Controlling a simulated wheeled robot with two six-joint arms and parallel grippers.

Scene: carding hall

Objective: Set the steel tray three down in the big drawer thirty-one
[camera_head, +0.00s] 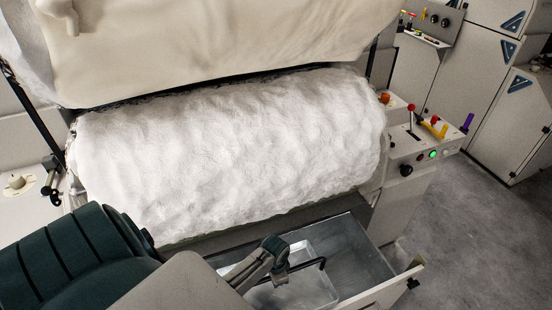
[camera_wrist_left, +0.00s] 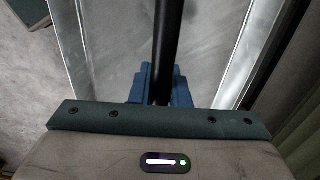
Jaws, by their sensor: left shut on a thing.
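The big drawer (camera_head: 362,245) is pulled open under the fibre roll, its grey metal inside showing. The steel tray (camera_head: 318,287) is inside the drawer's outline, with a black bar handle above it. It also fills much of the left wrist view (camera_wrist_left: 215,45). My left gripper (camera_head: 276,262) is shut on the black handle (camera_wrist_left: 164,45), which runs between its fingers (camera_wrist_left: 160,90). I cannot tell whether the tray touches the drawer floor. My arm hides the tray's left part. My right gripper is not in view.
A large white fibre roll (camera_head: 230,145) lies just behind and above the drawer. Grey cabinets (camera_head: 480,70) stand farther back; the floor (camera_head: 470,240) at right is clear.

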